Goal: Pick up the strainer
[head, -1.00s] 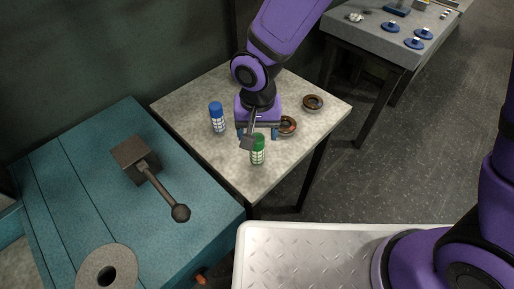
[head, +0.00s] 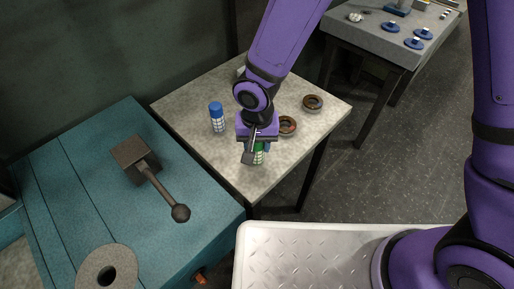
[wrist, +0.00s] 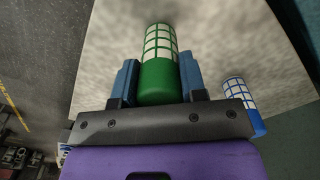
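A strainer with a green cap (head: 259,146) and a pale mesh body stands near the front corner of the stone-topped table. My gripper (head: 256,150) is down over it, and my arm and gripper partly hide it in the head view. In the wrist view, the green-capped strainer (wrist: 158,80) lies between the two blue fingers of my gripper (wrist: 158,82). The fingers are close against both sides of its cap, with no clear gap. A similar strainer with a blue cap (head: 216,109) stands apart to the left, and it also shows in the wrist view (wrist: 240,100).
Two brown rings (head: 313,103) (head: 287,126) lie on the stone-topped table (head: 197,92), right of my gripper. A teal bench (head: 75,190) with a dark block and ball-ended lever (head: 163,190) is at left. Another table (head: 375,50) holds blue discs at the upper right.

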